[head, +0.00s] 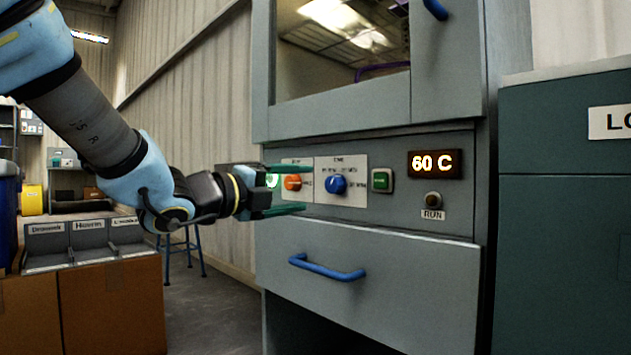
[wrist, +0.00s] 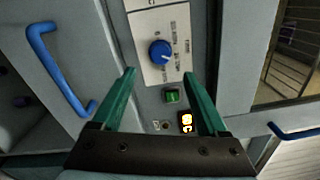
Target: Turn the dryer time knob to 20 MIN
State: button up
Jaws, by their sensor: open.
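The dryer time knob (head: 336,184) is blue and sits on a white labelled plate (head: 341,164) on the dryer's grey control panel. The label print is too small to read surely, and I cannot tell which mark the knob points at. In the wrist view the blue knob (wrist: 160,52) lies beyond the fingertips, roughly midway between them. My gripper (head: 289,189) has two green fingers, spread apart and empty, in front of the panel. In the wrist view my gripper (wrist: 160,74) is open, with nothing between the fingers touching it.
An orange knob (head: 292,182) is left of the blue one, a green button (head: 381,180) right of it. A display (head: 434,163) reads 60 C above a RUN button (head: 432,199). A drawer with a blue handle (head: 327,268) is below; a teal cabinet (head: 564,210) stands right.

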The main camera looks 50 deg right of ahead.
jog(key=shift+w+a, duration=0.1)
jog(key=shift+a, duration=1.3)
